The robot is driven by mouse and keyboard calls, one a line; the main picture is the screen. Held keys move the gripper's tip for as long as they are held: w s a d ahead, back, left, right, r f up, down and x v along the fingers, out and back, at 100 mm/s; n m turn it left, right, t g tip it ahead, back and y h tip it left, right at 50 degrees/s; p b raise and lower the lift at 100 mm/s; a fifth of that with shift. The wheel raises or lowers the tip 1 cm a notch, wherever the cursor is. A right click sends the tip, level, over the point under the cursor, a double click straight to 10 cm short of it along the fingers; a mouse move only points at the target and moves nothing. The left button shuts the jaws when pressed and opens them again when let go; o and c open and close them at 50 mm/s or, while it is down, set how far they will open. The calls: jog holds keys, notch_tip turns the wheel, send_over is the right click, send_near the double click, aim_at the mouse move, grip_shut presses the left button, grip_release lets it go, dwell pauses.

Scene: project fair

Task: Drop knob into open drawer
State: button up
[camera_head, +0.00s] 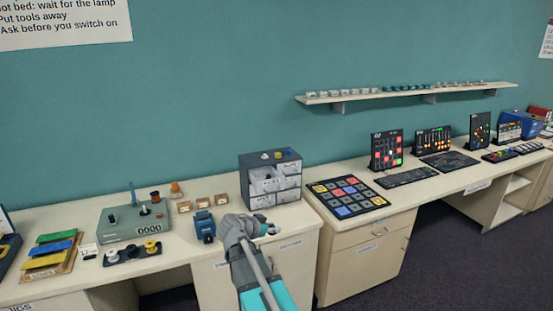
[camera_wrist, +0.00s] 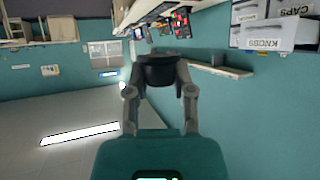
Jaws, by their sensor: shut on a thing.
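My gripper (camera_wrist: 158,88) is shut on a dark round knob (camera_wrist: 160,68), held between the fingertips in the wrist view. In the head view my gripper (camera_head: 270,230) is in front of and below the grey drawer cabinet (camera_head: 252,160); the knob is too small to make out there. An upper left drawer (camera_head: 268,185) of the cabinet appears pulled out. In the wrist view, which is upside down, a drawer labelled KNOBS (camera_wrist: 264,43) sticks out at upper right, apart from the gripper. Its inside is hidden there.
A yellow and a blue piece lie on the cabinet top. A blue device (camera_head: 205,226) and small card boxes (camera_head: 202,203) stand left of it. A button board (camera_head: 348,196) lies to the right. A wall shelf (camera_head: 410,93) hangs above. Space around the gripper looks clear.

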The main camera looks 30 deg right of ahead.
jog(key=shift+s+a, duration=0.1)
jog(key=shift+s, duration=0.25)
jog(key=shift+s, duration=0.1)
jog(key=shift+d, duration=0.25)
